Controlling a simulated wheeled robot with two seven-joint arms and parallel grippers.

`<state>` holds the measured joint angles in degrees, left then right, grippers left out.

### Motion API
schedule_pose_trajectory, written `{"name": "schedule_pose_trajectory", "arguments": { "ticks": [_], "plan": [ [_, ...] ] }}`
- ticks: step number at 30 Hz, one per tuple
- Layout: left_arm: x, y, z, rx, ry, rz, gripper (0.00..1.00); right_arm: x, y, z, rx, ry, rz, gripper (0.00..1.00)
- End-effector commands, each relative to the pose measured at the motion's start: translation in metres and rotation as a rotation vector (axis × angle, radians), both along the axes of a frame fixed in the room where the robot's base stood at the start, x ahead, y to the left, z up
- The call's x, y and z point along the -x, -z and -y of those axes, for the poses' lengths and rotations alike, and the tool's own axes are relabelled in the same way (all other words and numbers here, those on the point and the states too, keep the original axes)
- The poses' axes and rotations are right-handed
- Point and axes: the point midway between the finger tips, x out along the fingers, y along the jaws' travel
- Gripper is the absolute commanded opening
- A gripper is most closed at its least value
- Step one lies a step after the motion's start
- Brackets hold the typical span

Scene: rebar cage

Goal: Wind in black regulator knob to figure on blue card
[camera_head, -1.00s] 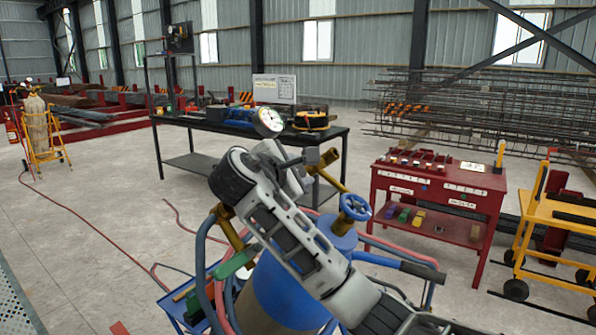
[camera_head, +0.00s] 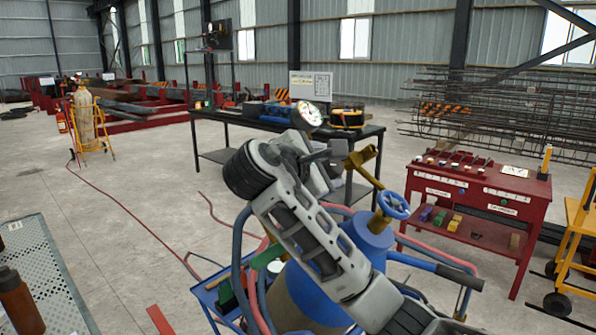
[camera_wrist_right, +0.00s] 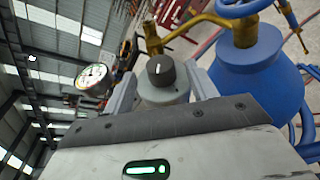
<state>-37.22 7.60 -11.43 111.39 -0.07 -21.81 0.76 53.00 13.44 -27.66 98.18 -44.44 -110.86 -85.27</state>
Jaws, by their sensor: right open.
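The black regulator knob (camera_wrist_right: 160,70) has a white mark on its top and sits on a pale round body (camera_wrist_right: 165,95) in the right wrist view. My right gripper (camera_wrist_right: 163,88) is open, with one finger on each side of the knob and body; contact cannot be told. In the head view my right gripper (camera_head: 322,162) is by the regulator and hides the knob. A white dial gauge (camera_head: 308,115) stands just behind it and also shows in the wrist view (camera_wrist_right: 95,78). I cannot make out a blue card. My left gripper is out of view.
The blue cylinder (camera_head: 369,240) has a blue handwheel (camera_head: 394,205) and brass fittings (camera_head: 362,160). Hoses loop around it. A black table (camera_head: 225,118) stands behind, a red cabinet (camera_head: 475,205) at right, a perforated bench (camera_head: 45,270) at lower left. Floor at left is mostly open.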

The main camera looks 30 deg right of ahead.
Motion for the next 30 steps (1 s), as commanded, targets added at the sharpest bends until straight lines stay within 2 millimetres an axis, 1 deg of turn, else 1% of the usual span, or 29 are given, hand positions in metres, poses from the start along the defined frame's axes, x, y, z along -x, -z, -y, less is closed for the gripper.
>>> {"name": "schedule_pose_trajectory", "arguments": {
  "ticks": [1,6,10,15,20,30],
  "plan": [
    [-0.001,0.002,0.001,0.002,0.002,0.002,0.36,0.006,-0.002,-0.013,-0.001,-0.005,0.005,0.57],
    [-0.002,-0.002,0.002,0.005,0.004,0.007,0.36,0.024,-0.012,-0.047,-0.007,-0.008,0.0,0.57],
    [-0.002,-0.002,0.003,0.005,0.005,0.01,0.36,0.036,-0.019,-0.069,-0.006,-0.007,0.001,0.57],
    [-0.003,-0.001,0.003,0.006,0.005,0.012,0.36,0.048,-0.025,-0.088,-0.003,-0.003,-0.002,0.57],
    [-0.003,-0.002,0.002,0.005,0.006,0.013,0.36,0.052,-0.028,-0.094,-0.001,0.0,-0.003,0.57],
    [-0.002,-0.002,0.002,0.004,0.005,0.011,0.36,0.053,-0.028,-0.094,0.0,0.001,-0.003,0.57]
  ]
}}
